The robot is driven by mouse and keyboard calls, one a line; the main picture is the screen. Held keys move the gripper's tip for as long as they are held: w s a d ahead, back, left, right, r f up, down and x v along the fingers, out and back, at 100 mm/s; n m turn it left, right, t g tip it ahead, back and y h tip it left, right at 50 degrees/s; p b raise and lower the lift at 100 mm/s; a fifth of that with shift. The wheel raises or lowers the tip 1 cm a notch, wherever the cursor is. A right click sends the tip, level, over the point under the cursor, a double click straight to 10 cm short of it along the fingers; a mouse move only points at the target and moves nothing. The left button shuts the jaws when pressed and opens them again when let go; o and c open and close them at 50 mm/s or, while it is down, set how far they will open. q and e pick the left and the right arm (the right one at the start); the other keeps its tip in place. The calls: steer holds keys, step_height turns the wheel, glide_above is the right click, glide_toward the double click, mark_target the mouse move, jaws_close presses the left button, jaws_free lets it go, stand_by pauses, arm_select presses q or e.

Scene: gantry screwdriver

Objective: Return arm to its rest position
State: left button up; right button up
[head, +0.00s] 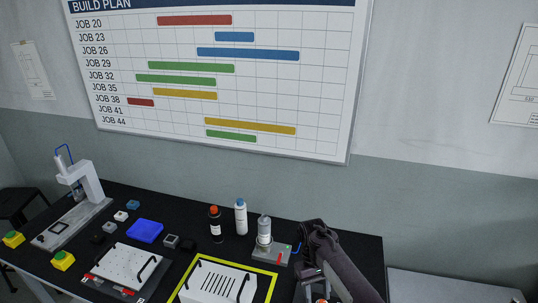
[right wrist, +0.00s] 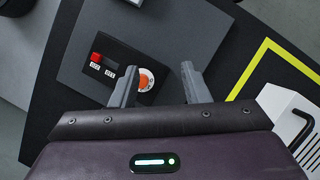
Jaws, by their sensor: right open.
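My right arm comes in from the lower right of the head view. Its gripper (head: 314,284) is over the right part of the black table (head: 365,255). In the right wrist view the two grey fingers (right wrist: 160,85) are apart with nothing between them. I cannot tell the gap between fingertips and box. In the head view the arm mostly hides this box. My left gripper is not in view.
A white slotted fixture (head: 218,284) in a yellow outline (head: 267,285) stands left of my right gripper. A grey device (head: 264,235) and two bottles stand behind. A white gantry (head: 90,184), yellow button boxes and a blue tray (head: 145,231) are further left.

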steer(key=f, duration=0.1)
steer(key=s+d+f+t, duration=0.1)
steer(key=shift+f, duration=0.35)
steer(key=s+d+r+m+t+y, duration=0.1)
steer(key=s+d+r+t, duration=0.15)
steer(key=s+r, duration=0.7)
steer(key=s+d+r+t, duration=0.2)
steer(key=s+r+t, duration=0.25)
steer(key=s, duration=0.95)
step_height(320, 180, down, 31)
steer(key=s+g+b, duration=0.1)
steer(key=g+b, duration=0.1)
steer(key=b, duration=0.2)
arm_select(q)
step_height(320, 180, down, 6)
steer(key=b, duration=0.2)
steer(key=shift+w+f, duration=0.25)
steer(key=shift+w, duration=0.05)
arm_select(e)
steer(key=s+d+f, duration=0.2)
steer(key=s+f, duration=0.8)
steer(key=f, duration=0.1)
steer(key=s+d+f, duration=0.1)
steer(key=s+f, duration=0.9)
steer(key=f, duration=0.1)
steer(key=shift+d+f+g, duration=0.25)
steer(key=shift+d+g, duration=0.1)
steer(key=shift+g, duration=0.05)
